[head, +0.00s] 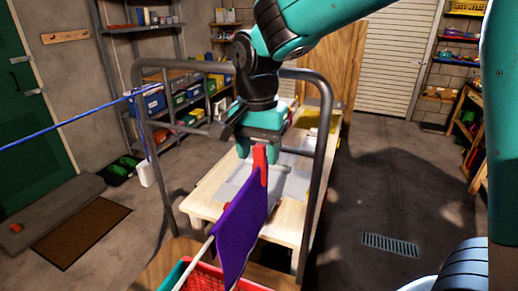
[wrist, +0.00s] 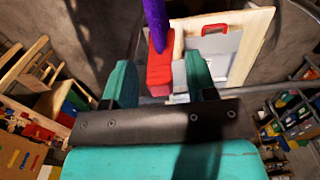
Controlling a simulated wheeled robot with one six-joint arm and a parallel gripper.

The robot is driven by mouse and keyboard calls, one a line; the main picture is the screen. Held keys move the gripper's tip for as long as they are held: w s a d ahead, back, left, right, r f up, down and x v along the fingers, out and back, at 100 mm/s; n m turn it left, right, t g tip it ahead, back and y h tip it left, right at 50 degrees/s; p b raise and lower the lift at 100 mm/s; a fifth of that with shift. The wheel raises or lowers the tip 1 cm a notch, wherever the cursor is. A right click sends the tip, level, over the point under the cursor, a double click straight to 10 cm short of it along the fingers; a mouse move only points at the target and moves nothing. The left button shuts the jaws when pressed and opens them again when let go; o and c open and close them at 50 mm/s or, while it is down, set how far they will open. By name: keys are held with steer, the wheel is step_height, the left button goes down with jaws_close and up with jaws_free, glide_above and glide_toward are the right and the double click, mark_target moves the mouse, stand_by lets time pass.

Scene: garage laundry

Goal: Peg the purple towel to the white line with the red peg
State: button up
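The purple towel (head: 243,229) hangs in the lower middle of the head view; a strip of it shows at the top of the wrist view (wrist: 156,22). The white line (head: 199,251) rises from the bottom edge and meets the towel's left edge; beyond that it is hidden. The red peg (head: 260,162) stands upright at the towel's upper right corner. I cannot tell whether its jaws also hold the line. My gripper (head: 259,153) is directly above, fingers apart on either side of the peg. The wrist view shows gaps between the peg (wrist: 160,73) and both fingers.
A grey tubular frame (head: 322,150) surrounds a pale wooden bench top (head: 207,196) behind the towel. A red basket (head: 203,280) sits below the towel. A blue line (head: 70,126) runs at left. Shelves (head: 160,85) line the back wall. Floor at right is mostly clear.

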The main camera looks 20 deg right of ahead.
step_height(320, 180, up, 18)
steer(key=f, duration=0.1)
steer(key=s+a+f+n+y+b, duration=0.2)
steer(key=s+f+n+b, duration=0.3)
steer(key=f, duration=0.9)
steer(key=s+a+f+n+y+b, duration=0.1)
steer(key=s+f+n+y+b, duration=0.1)
steer(key=s+f+n+b, duration=0.4)
steer(key=s+f+n, duration=0.5)
steer(key=s+f, duration=0.3)
steer(key=shift+a, duration=0.4)
steer(key=shift+s, duration=0.1)
